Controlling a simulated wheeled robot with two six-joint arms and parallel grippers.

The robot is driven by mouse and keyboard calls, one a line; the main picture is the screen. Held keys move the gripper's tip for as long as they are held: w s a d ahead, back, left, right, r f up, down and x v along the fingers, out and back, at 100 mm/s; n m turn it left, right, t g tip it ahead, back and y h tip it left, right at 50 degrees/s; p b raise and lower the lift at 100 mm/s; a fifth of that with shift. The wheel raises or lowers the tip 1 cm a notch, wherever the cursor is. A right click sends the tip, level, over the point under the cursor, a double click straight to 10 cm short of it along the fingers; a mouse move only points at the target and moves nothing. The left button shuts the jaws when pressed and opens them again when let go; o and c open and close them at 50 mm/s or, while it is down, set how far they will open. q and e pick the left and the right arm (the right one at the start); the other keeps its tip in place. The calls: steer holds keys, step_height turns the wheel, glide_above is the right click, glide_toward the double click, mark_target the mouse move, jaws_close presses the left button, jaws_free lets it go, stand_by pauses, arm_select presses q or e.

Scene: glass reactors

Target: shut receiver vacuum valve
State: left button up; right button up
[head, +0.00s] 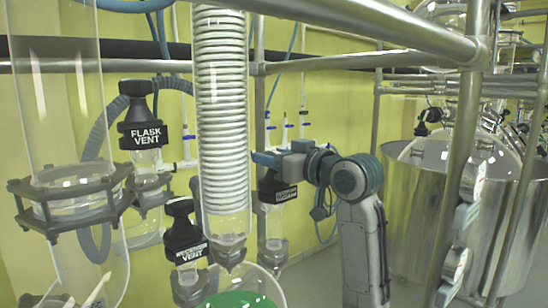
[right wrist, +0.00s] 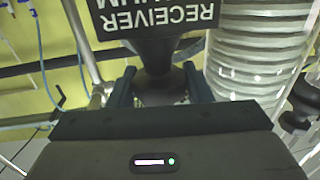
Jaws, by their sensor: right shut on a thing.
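The receiver vacuum valve (head: 278,190) is a black handle with a white-lettered label, on glassware behind and right of the coil condenser in the head view. In the right wrist view its label (right wrist: 155,18) reads RECEIVER VACUUM upside down, cut off at the top edge. My right gripper (head: 268,160) reaches it from the right, at the top of the handle. In the right wrist view my right gripper (right wrist: 160,90) has a finger on each side of the black neck below the label and is shut on it. My left gripper is not in view.
The glass coil condenser (head: 220,85) stands just left of the valve. The flask vent valve (head: 142,132) and another black vent valve (head: 184,238) are further left. A steel frame bar (head: 345,28) crosses above. A large steel vessel (head: 425,205) stands at right.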

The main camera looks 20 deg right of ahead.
steer(key=m+t+h, duration=0.1)
steer(key=m+h, duration=0.1)
steer(key=h, duration=0.1)
steer(key=m+t+h, duration=0.1)
steer(key=m+h, duration=0.2)
steer(key=h, duration=0.1)
steer(key=shift+a+h, duration=0.1)
steer(key=shift+h, duration=0.2)
steer(key=shift+m+h, duration=0.5)
steer(key=shift+h, duration=0.3)
steer(key=o, duration=0.8)
steer(key=shift+c, duration=0.2)
steer(key=n+y, duration=0.1)
steer(key=y, duration=0.1)
steer(key=shift+n+y, duration=0.3)
steer(key=n+y, duration=0.2)
steer(key=y, duration=0.1)
steer(key=shift+d+g, duration=0.3)
steer(key=shift+d, duration=0.05)
steer(key=shift+a+n+g+y, duration=0.15)
steer(key=shift+n+g+y, duration=0.65)
steer(key=shift+n+y, duration=0.95)
